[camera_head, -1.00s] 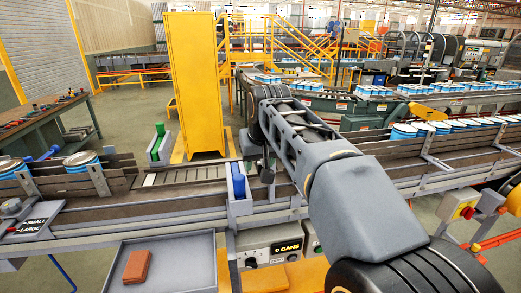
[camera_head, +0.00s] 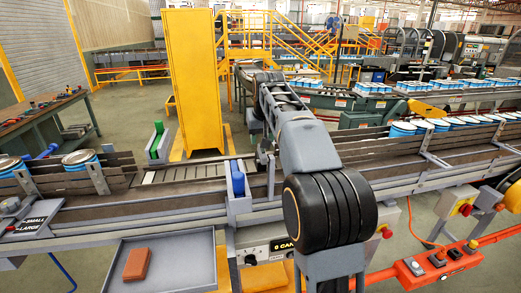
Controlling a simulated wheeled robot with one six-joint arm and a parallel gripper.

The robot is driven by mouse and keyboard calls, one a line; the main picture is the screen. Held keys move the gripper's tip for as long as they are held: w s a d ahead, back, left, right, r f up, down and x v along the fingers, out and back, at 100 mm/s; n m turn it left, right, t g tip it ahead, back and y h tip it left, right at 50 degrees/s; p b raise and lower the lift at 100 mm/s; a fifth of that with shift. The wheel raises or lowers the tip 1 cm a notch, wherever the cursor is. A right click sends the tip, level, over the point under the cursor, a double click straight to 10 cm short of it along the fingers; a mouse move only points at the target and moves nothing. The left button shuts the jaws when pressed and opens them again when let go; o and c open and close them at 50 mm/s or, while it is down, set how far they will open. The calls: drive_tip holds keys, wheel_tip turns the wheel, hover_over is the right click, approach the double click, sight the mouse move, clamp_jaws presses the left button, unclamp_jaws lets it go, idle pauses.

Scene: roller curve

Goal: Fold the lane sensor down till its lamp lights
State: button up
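A blue upright piece (camera_head: 238,179) sits in a grey bracket on the near rail of the conveyor lane. It may be the lane sensor, but I cannot tell for sure. A similar green piece (camera_head: 157,139) stands in a grey holder across the lane. No lit lamp can be made out on either. My gripper (camera_head: 265,172) is small in view, just right of the blue piece and above the lane, partly hidden behind my own arm. I cannot see its fingers clearly, nor any contact with the blue piece.
Blue-banded cans (camera_head: 80,158) stand on the lane at left; more (camera_head: 403,130) stand at right. A grey tray (camera_head: 185,250) with an orange-brown block (camera_head: 136,263) is in front. A yellow cabinet (camera_head: 194,85) stands behind. A counter box (camera_head: 262,252) reads "0 CAN", partly covered by my arm.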

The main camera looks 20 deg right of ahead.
sight(260, 149)
drive_tip(key=shift+p+x, duration=0.3)
drive_tip(key=shift+x, duration=2.8)
clamp_jaws()
